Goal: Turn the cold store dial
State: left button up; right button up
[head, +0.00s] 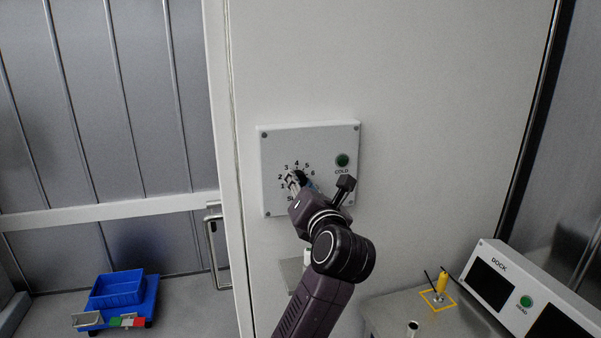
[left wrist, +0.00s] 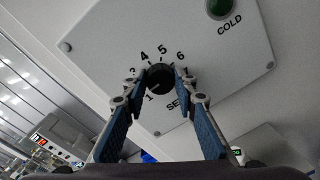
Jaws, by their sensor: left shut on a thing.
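The cold store panel (head: 330,142) is a white plate on the wall, with numbers in an arc around a black dial (left wrist: 160,79). A green COLD button (head: 342,160) sits at its upper right; it also shows in the left wrist view (left wrist: 219,8). My left gripper (head: 299,179) is at the dial, mostly hiding it in the head view. In the left wrist view its fingers (left wrist: 160,84) are shut on the dial, one on each side. The dial's exact setting is hard to tell. My right gripper is not in view.
A blue crate (head: 118,289) stands low at the left, beyond the door handle (head: 216,251). At the lower right are a DOCK console (head: 515,285) with a green button and a yellow peg (head: 442,282) on a grey counter. The wall around the panel is clear.

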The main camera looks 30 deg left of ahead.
pick_arm(q)
jog(key=shift+m+p, duration=0.85)
jog(key=shift+m, duration=0.05)
jog(key=o, duration=1.2)
jog(key=shift+c, duration=0.2)
jog(key=shift+d, duration=0.1)
jog(key=v, duration=0.7)
jog(key=shift+s+d, duration=0.1)
jog(key=shift+d, duration=0.05)
